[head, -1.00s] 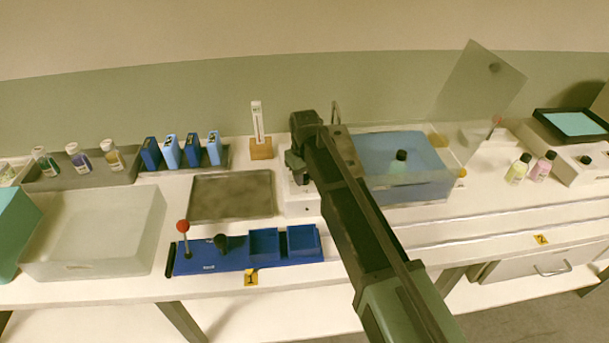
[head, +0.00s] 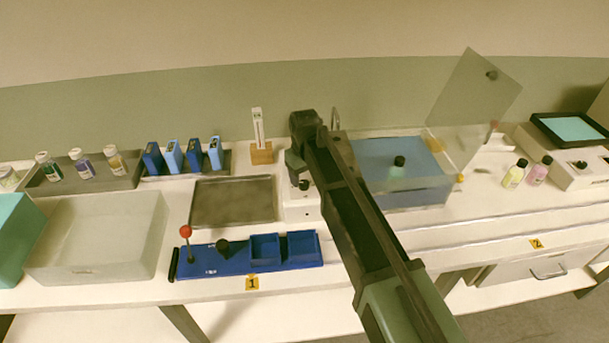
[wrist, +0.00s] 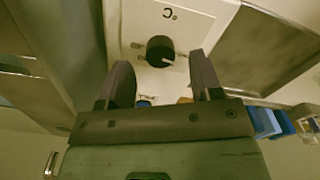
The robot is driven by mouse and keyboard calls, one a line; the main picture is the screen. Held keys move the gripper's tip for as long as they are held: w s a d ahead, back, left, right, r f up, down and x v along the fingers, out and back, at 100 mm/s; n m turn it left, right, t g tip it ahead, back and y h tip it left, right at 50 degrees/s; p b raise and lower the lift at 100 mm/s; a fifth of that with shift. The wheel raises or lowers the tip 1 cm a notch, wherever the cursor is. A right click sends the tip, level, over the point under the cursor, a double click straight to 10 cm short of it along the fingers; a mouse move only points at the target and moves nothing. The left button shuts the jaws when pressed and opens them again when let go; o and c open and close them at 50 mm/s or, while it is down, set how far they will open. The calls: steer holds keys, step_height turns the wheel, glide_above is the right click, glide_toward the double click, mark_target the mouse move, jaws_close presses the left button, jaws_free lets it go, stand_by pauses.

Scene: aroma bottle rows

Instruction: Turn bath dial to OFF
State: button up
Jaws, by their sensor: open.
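The bath dial is a round black knob (wrist: 160,48) with a pale pointer line, on a white panel (wrist: 190,18) in the wrist view. The pointer faces the lower right of that picture. A "°C" mark shows upside down near it; I cannot read an OFF mark. My gripper (wrist: 160,66) is open, its two dark fingers on either side below the knob in the picture. I cannot tell whether they touch it. In the head view, the dial (head: 304,185) shows small on the white unit beside the blue water bath (head: 405,160), just below my gripper (head: 297,168).
A clear lid (head: 475,105) stands raised at the bath's right. A grey tray (head: 232,202) lies left of the dial unit, with a blue fixture (head: 215,262) in front. A thermometer stand (head: 260,150) is behind.

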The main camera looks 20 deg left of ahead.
mark_target(305, 183)
step_height(305, 183, up, 8)
steer(key=p, duration=0.6)
steer(key=shift+r+p, duration=0.2)
steer(key=shift+p, duration=0.2)
steer(key=s+d+m, duration=0.3)
steer(key=s+d, duration=0.2)
steer(key=d, duration=0.7)
steer(key=s+d+m, duration=0.3)
steer(key=s+d, duration=0.3)
steer(key=d, duration=0.7)
steer(key=s+d+m, duration=0.3)
steer(key=s+d, duration=0.2)
steer(key=d, duration=0.8)
steer(key=shift+s+m, duration=0.25)
steer(key=shift+m, duration=0.15)
